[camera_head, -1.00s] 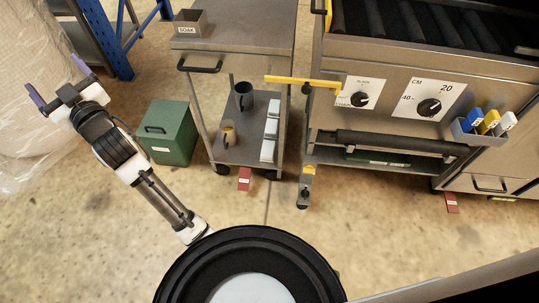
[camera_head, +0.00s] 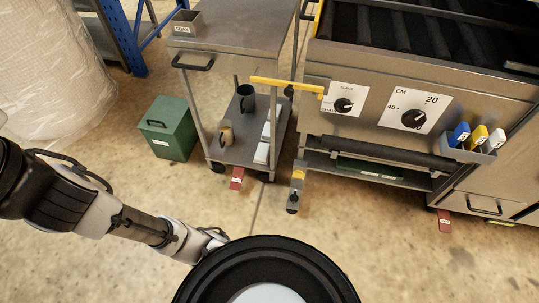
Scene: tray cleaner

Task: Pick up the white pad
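A white pad (camera_head: 496,138) stands upright in a grey holder (camera_head: 466,153) on the front of the steel machine at the right. A yellow pad (camera_head: 479,136) and a blue pad (camera_head: 459,134) stand to its left in the same holder. The lower part of the white pad is hidden by the holder.
The machine (camera_head: 365,108) has two dials, a yellow lever (camera_head: 287,85) and a dark front bar (camera_head: 388,151). Left of it stands a steel cart (camera_head: 235,30) with mugs and white blocks below. A green box (camera_head: 167,128) is on the floor. Floor in front is clear.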

